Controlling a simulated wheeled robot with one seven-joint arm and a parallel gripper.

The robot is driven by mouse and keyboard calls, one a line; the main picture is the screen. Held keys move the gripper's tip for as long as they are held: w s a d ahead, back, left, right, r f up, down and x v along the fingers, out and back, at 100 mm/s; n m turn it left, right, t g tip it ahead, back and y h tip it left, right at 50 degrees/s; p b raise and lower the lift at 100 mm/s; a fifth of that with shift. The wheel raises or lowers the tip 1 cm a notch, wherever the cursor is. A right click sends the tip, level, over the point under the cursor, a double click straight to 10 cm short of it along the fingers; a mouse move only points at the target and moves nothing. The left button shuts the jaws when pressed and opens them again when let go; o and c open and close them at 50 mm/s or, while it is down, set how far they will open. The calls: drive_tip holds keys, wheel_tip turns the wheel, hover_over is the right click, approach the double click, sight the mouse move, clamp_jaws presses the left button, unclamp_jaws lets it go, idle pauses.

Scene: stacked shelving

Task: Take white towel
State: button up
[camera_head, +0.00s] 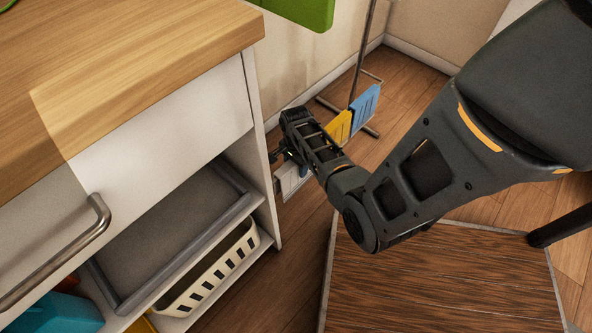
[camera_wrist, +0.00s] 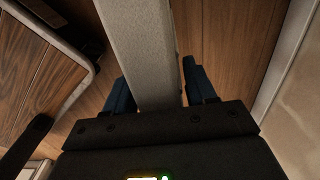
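A white towel (camera_head: 290,181) with slats or stripes hangs low beside the cabinet's right side, in line with a yellow and a blue one. My gripper (camera_head: 279,153) is at its upper part and partly hides it in the head view. In the wrist view, a pale grey-white strip (camera_wrist: 148,50), which looks like the towel, runs between the two dark blue fingers (camera_wrist: 162,90). The fingers stand apart on either side of the strip. A small gap shows at the right finger; contact at the left finger is unclear.
The yellow towel (camera_head: 339,129) and blue towel (camera_head: 365,106) hang on a thin metal stand (camera_head: 358,65) near the wall. The white cabinet (camera_head: 262,135) with a basket (camera_head: 213,270) is close on the left. A dark wood-topped surface (camera_head: 440,285) is at lower right.

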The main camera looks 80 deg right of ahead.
drive_tip(key=c, duration=0.9)
drive_tip(key=shift+c, duration=0.3)
drive_tip(key=shift+r, duration=0.1)
